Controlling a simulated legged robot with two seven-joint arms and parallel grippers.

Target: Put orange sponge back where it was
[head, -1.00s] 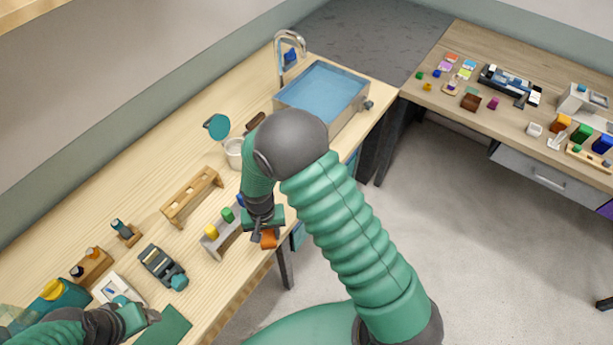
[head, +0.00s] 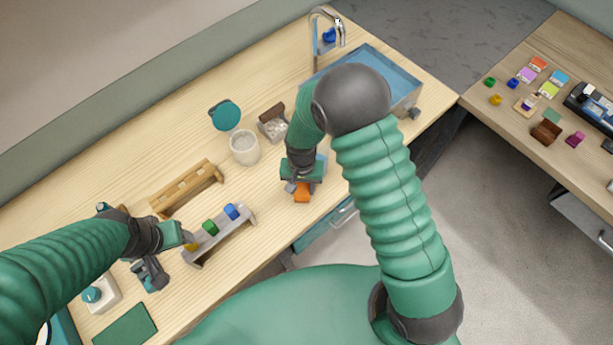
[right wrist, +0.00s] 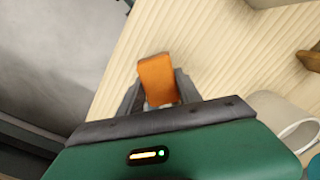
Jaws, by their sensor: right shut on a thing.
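The orange sponge (head: 302,193) is between the fingers of my right gripper (head: 300,186), near the front edge of the wooden worktop. In the right wrist view the orange sponge (right wrist: 157,78) sits between both dark fingers, with pale worktop behind it. Whether it touches the worktop is unclear. My left gripper (head: 190,238) is at the left end of a grey rack (head: 240,232), close to the yellow block (head: 191,247). Its fingers are too small to read.
The rack also holds a green block (head: 210,227) and a blue block (head: 231,212). A wooden rack (head: 188,190), a white cup (head: 244,148) and a brown holder (head: 272,122) stand behind. The sink (head: 385,72) is at the back right. Worktop between rack and right gripper is clear.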

